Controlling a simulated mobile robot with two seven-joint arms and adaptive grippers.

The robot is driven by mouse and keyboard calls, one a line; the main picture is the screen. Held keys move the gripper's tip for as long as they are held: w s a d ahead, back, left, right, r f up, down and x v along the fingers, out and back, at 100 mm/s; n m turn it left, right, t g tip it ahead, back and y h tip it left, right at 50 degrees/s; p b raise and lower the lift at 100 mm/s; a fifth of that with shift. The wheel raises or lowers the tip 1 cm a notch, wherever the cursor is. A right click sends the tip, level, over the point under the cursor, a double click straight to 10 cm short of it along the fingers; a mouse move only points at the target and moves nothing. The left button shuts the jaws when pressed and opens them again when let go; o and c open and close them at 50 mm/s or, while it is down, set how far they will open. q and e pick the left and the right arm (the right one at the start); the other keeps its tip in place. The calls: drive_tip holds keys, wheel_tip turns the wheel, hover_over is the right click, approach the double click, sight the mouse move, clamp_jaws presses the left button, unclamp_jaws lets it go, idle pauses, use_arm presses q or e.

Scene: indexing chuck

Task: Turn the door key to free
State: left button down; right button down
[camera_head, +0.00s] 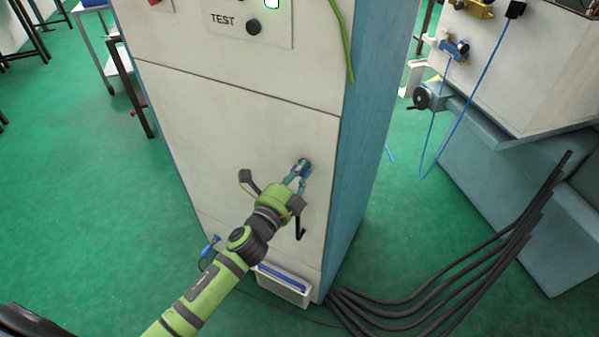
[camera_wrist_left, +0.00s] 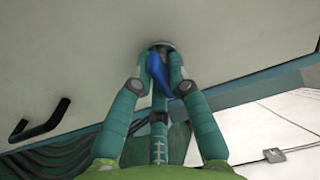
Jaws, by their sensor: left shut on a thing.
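The door key has a blue head (camera_wrist_left: 158,72) and sits at a round lock (camera_head: 305,163) on the cabinet's pale door (camera_head: 240,130). The lock (camera_wrist_left: 160,45) also shows in the left wrist view. My left gripper (camera_head: 302,170) reaches the lock from the lower left, and its teal fingers (camera_wrist_left: 160,85) are shut on the key's head. The fingers hide most of the key in the head view. In the wrist view the head looks tilted. The key's exact turn angle cannot be told. My right gripper is not in view.
A black door handle (camera_head: 300,222) sticks out just below the lock. A white tray (camera_head: 283,287) is low on the cabinet. Thick black cables (camera_head: 440,285) spread over the floor at right. A machine (camera_head: 520,80) stands at the right. Green floor (camera_head: 70,190) is clear at left.

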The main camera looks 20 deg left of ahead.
use_arm(q)
drive_tip(key=shift+f, duration=0.15)
idle(0.3)
drive_tip(key=c, duration=1.2)
unclamp_jaws()
drive_tip(key=s, duration=0.4)
drive_tip(key=s+a, duration=0.1)
drive_tip(key=s, duration=0.3)
drive_tip(key=s+a, duration=0.1)
drive_tip(key=s, duration=0.3)
drive_tip(key=shift+a, duration=0.15)
drive_tip(key=shift+w, duration=0.1)
